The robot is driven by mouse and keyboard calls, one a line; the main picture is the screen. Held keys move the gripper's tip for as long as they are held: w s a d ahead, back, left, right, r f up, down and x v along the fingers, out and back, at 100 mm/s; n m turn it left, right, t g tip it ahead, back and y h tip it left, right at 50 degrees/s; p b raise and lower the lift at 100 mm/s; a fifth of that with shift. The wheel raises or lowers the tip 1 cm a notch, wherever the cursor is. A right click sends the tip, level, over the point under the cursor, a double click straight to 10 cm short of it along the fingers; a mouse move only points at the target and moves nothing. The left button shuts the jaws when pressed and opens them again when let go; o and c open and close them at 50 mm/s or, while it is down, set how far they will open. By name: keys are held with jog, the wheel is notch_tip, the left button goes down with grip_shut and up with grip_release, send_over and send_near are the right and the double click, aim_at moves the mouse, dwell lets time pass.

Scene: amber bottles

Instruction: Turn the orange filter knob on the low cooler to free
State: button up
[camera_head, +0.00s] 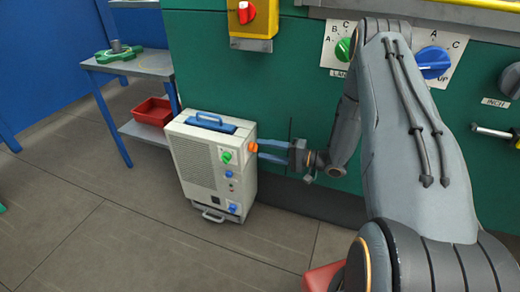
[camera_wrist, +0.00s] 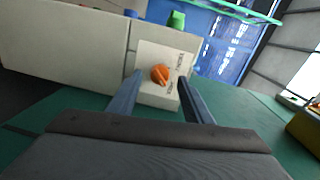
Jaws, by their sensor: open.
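The low cooler (camera_head: 203,165) is a cream box standing on the floor against the green wall. Its orange filter knob (camera_head: 252,147) is on the side facing my arm. In the wrist view the orange knob (camera_wrist: 160,74) sits on a pale plate with small lettering that I cannot read. My gripper (camera_head: 262,151) is open, with its two blue fingers reaching toward the knob from the right. In the wrist view the gripper's fingertips (camera_wrist: 162,76) lie left and right of the knob. I cannot tell whether they touch it.
The cooler's front has a green knob (camera_head: 227,157) and blue knobs. A blue handle (camera_head: 208,119) is on its top. A blue table (camera_head: 150,64) with a red tray (camera_head: 153,111) stands at the left. Above on the green panel are more knobs. The floor in front is clear.

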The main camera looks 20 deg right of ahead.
jog(key=v, duration=0.5)
jog(key=shift+d, duration=0.15)
